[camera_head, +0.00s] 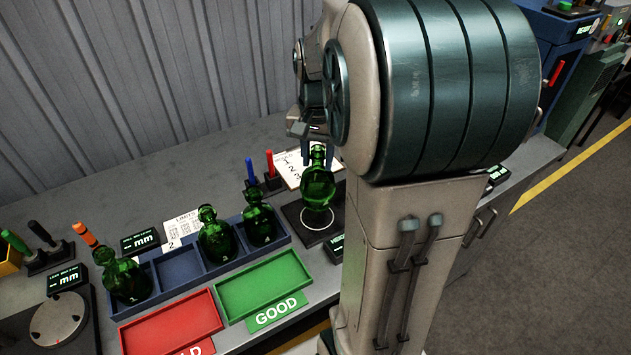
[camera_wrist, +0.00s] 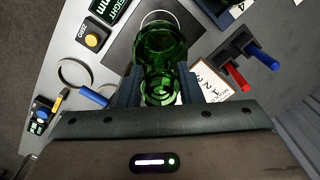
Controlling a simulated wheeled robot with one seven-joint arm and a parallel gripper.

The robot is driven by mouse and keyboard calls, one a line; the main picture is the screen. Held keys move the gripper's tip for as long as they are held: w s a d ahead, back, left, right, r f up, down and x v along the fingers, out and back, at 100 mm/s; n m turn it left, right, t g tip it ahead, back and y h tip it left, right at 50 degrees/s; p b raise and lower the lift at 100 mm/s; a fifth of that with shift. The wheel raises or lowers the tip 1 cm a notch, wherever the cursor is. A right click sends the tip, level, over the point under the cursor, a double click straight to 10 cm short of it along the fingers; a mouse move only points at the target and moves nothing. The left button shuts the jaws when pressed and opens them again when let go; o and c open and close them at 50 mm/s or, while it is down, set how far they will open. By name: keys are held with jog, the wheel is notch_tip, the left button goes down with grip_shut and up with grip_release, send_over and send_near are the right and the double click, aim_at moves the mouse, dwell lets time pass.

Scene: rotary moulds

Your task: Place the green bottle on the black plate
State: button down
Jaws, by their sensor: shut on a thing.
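My gripper (camera_head: 318,150) is shut on the neck of a green bottle (camera_head: 318,188), which hangs upright over the black plate (camera_head: 296,219). The plate carries a white circle, and the bottle's base appears over that circle; I cannot tell whether it touches the plate. In the wrist view the bottle (camera_wrist: 160,48) is between my gripper's two fingers (camera_wrist: 156,88), with the black plate (camera_wrist: 123,45) beyond it.
A blue tray (camera_head: 180,268) holds three other green bottles and has an empty compartment. A red tray (camera_head: 172,325) and a green tray (camera_head: 265,285) marked GOOD lie in front. Blue and red-handled tools (camera_head: 269,165) and a paper card (camera_head: 290,172) are behind the plate.

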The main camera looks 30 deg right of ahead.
jog(key=shift+f, duration=2.7)
jog(key=shift+f, duration=0.2)
jog(key=c, duration=1)
grip_release()
jog(key=shift+r, duration=0.1)
